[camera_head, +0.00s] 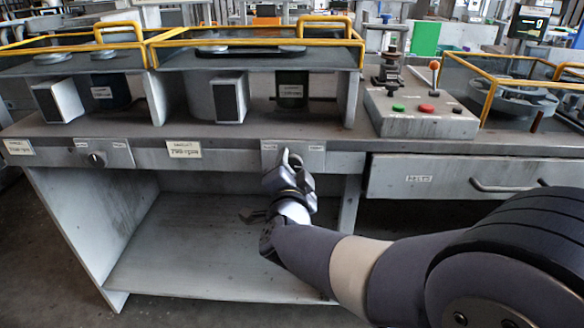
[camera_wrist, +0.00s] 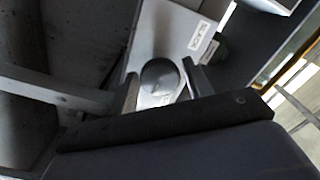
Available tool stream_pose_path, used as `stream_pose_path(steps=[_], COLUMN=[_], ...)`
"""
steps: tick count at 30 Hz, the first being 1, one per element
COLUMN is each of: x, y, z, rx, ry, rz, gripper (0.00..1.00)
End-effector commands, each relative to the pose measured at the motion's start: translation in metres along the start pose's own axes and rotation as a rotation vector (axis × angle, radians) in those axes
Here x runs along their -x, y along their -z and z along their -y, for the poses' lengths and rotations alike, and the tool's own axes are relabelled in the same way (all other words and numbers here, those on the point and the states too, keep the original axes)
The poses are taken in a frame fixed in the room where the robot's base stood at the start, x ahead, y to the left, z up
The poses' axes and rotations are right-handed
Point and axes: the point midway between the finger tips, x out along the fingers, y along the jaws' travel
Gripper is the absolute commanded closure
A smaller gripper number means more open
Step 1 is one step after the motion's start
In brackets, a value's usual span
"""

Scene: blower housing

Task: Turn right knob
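The right knob (camera_wrist: 158,76) is a round grey knob on a light control plate. In the wrist view it sits between the two fingers of my gripper (camera_wrist: 160,86), one on each side. The fingers stand apart, about as wide as the knob; I cannot tell whether either touches it. In the head view my gripper (camera_head: 287,166) is at the right control plate (camera_head: 317,161) on the bench's front rail and hides most of the knob. The left knob (camera_head: 97,159) is in plain view on its own plate, farther left.
The bench's lower shelf (camera_head: 190,250) is empty below my arm. A drawer (camera_head: 440,177) with a handle is to the right. A grey button box (camera_head: 420,112) stands on the bench top. Yellow guard rails (camera_head: 250,42) run along the upper shelf.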

Motion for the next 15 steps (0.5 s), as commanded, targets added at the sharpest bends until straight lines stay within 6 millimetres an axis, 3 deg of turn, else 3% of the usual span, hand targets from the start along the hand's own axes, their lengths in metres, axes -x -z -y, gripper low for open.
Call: stream_pose_path(steps=[4,11,15], x=[0.0,0.001,0.011], y=[0.0,0.0,0.0], z=[0.0,0.0,0.001], rx=[0.001,0.001,0.001], ry=[0.0,0.0,0.001], rz=[0.0,0.0,0.001], gripper=[0.4,0.4,0.4])
